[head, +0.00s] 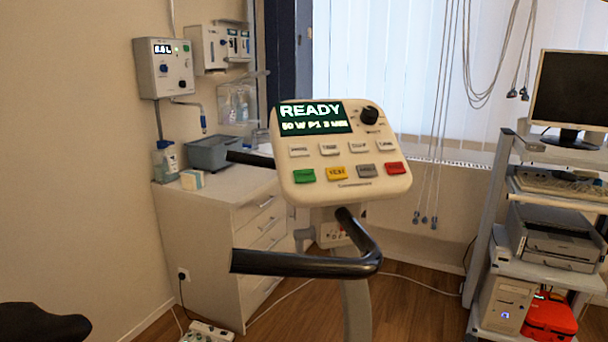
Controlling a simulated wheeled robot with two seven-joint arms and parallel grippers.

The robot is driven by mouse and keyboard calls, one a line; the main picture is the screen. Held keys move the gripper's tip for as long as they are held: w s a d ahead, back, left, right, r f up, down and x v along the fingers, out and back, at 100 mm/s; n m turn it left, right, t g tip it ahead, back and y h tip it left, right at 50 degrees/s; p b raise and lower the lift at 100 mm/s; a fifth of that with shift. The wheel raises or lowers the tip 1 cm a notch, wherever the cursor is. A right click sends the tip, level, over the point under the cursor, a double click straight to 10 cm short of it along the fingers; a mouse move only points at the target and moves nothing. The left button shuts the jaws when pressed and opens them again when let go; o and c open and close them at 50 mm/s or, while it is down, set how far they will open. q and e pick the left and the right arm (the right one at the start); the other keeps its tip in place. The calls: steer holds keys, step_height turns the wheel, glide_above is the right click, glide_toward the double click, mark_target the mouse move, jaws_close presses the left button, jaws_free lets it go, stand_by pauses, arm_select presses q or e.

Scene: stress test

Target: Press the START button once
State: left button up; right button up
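The cream console (341,190) of an exercise bike stands upright in the middle of the head view, facing me. Its dark display (313,117) reads "READY" with a smaller line of settings below. The lower button row has a green button (304,176), a yellow button (337,173), a grey button (366,171) and a red button (395,168). Their labels are too small to read surely, so I cannot confirm which says START. Several white buttons sit above them, and a black knob (369,115) is at the top right. Neither gripper is in view.
A black handlebar (310,265) sticks out toward me below the console. A dark saddle-like shape (40,324) is at the lower left. A white drawer cabinet (225,240) stands behind left. A trolley (490,245) with a monitor (568,90) stands right. Cables lie on the floor.

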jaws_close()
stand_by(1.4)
